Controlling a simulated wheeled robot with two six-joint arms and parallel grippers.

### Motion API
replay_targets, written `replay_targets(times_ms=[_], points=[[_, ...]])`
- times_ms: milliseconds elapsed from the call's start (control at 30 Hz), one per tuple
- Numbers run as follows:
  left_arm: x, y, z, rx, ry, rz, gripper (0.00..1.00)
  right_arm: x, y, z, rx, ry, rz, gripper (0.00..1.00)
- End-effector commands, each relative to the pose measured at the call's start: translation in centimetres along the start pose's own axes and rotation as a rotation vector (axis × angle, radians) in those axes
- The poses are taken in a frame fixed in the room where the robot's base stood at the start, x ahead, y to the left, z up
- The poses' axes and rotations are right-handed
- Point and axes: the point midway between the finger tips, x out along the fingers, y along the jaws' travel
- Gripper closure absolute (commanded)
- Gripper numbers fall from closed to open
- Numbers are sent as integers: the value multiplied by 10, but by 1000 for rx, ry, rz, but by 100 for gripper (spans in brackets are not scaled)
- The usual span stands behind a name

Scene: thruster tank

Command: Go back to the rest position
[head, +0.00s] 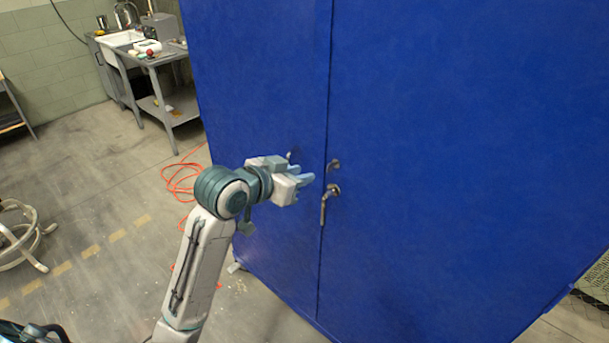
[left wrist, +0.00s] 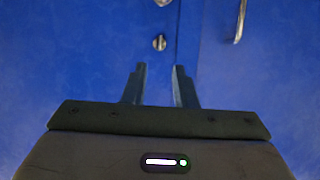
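My left gripper (head: 304,174) is raised in front of a closed blue cabinet, near the seam between its doors. In the left wrist view its two fingers (left wrist: 160,85) stand apart with only blue door behind them, so it is open and empty. The metal lever handle (head: 329,193) is just right of the fingertips in the head view, apart from them as far as I can tell. It also shows at the upper right of the left wrist view (left wrist: 240,22). My right gripper is in neither view.
The blue cabinet (head: 450,130) fills the right side, its doors shut. A small metal knob (left wrist: 159,42) is on the left door. An orange cable (head: 182,180) lies on the floor. A grey workbench (head: 165,57) stands at the back left. The floor at left is mostly open.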

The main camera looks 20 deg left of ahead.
Motion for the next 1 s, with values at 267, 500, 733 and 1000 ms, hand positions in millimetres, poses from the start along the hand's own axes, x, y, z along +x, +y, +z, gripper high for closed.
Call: replay_targets(times_ms=[267,500,733,1000], points=[[0,0,0,0,0,0,75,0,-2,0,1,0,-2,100],[8,-4,9,-14,-15,-5,75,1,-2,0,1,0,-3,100],[80,-39,112,-135,-152,-70,75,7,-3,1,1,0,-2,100],[139,-65,310,-245,-364,-176,75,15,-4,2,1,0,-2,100]])
